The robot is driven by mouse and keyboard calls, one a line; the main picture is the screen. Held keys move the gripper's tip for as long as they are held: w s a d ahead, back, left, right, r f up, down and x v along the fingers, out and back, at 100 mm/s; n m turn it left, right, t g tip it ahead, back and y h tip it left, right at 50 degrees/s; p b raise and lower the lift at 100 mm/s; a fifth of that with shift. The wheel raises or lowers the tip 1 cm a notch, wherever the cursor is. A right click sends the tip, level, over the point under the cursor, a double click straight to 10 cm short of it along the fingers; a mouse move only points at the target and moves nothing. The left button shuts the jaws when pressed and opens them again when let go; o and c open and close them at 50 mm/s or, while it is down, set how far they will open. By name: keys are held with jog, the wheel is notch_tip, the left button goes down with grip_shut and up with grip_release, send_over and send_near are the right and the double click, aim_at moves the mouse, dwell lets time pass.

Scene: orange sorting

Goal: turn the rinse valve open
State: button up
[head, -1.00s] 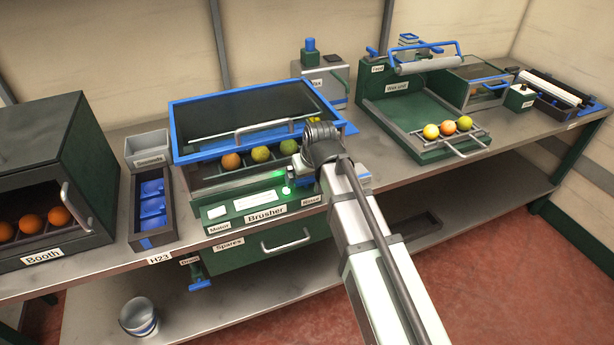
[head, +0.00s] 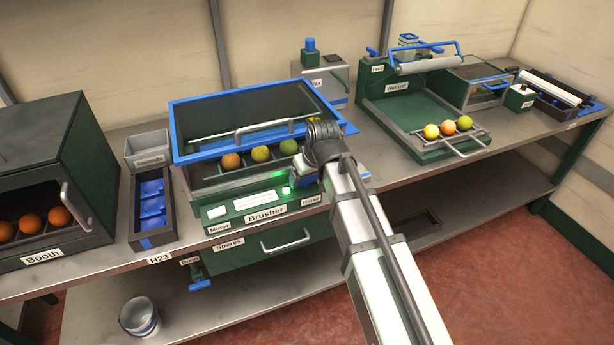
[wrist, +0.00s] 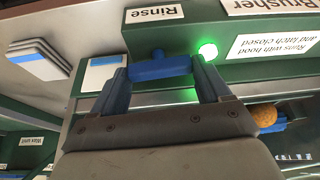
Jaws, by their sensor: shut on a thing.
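The rinse valve's blue handle (wrist: 160,68) shows in the wrist view on the green brusher front, beside the "Rinse" label (wrist: 155,12). It lies crosswise between the fingers. My gripper (wrist: 158,72) is shut on it, with one blue finger at each end. In the head view my wrist and arm hide the valve; the brusher's control panel (head: 243,218) shows to the left of them.
A green light (wrist: 208,49) glows beside the valve. The brusher's blue-framed hood (head: 180,155) is above, with fruit beneath it.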

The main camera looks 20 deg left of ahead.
jog(key=shift+w+n+g+y, duration=0.1)
jog(key=shift+n+g+y, duration=0.35)
jog(key=shift+n, duration=1.25)
jog(key=o, duration=1)
jog(key=shift+m, duration=0.3)
